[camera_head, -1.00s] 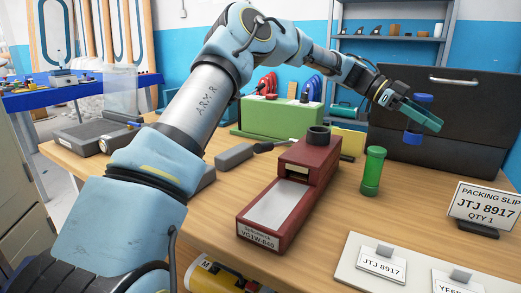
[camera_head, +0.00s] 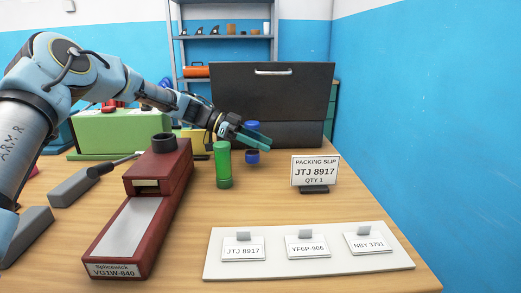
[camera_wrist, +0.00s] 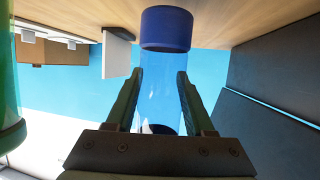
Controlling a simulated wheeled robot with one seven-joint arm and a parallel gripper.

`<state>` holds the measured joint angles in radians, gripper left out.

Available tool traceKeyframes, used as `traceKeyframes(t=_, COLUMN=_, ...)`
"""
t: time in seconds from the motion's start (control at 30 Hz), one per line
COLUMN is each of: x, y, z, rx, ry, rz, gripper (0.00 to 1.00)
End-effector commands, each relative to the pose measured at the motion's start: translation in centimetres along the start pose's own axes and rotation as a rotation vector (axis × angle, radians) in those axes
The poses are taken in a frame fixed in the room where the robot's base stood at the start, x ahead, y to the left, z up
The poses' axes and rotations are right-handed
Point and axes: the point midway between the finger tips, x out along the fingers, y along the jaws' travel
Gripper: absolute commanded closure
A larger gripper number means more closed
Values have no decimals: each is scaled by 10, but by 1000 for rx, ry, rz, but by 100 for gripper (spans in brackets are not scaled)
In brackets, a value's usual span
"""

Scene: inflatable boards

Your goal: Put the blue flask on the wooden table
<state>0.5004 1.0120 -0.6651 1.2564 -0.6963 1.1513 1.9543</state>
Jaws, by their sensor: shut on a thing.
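The blue flask (camera_head: 252,157) has dark blue ends and a clear blue body, which shows in the wrist view (camera_wrist: 166,90). My gripper (camera_head: 255,138) is shut on its body, with one finger on each side in the wrist view (camera_wrist: 160,95). In the head view the teal fingers hide the middle of the flask. The flask looks upright in the head view, in front of the dark case. I cannot tell whether its lower end touches the wooden table (camera_head: 195,215).
A green flask (camera_head: 222,165) stands just left of the blue one. A red Splicewick box (camera_head: 150,200), a packing slip stand (camera_head: 315,172) and a white board with several labels (camera_head: 310,262) are on the table. The dark case (camera_head: 285,90) stands behind. Bare wood lies around the green flask.

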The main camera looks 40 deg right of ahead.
Motion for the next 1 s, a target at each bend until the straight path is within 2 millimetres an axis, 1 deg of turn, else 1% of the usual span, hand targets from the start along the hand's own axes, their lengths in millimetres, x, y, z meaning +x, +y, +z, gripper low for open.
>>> traceKeyframes(t=0.1, x=7, y=0, z=16, rx=-2, ry=1, rz=3, gripper=100)
traceKeyframes(t=0.17, x=9, y=0, z=21, rx=-2, ry=0, rz=2, gripper=100)
traceKeyframes(t=0.37, x=10, y=0, z=24, rx=0, ry=0, rz=0, gripper=100)
traceKeyframes(t=0.4, x=10, y=0, z=24, rx=-1, ry=-1, rz=0, gripper=43)
traceKeyframes(t=0.63, x=10, y=0, z=24, rx=-1, ry=0, rz=0, gripper=17)
traceKeyframes(t=0.87, x=10, y=0, z=23, rx=-1, ry=0, rz=0, gripper=17)
traceKeyframes(t=1.0, x=1, y=0, z=24, rx=0, ry=0, rz=-2, gripper=17)
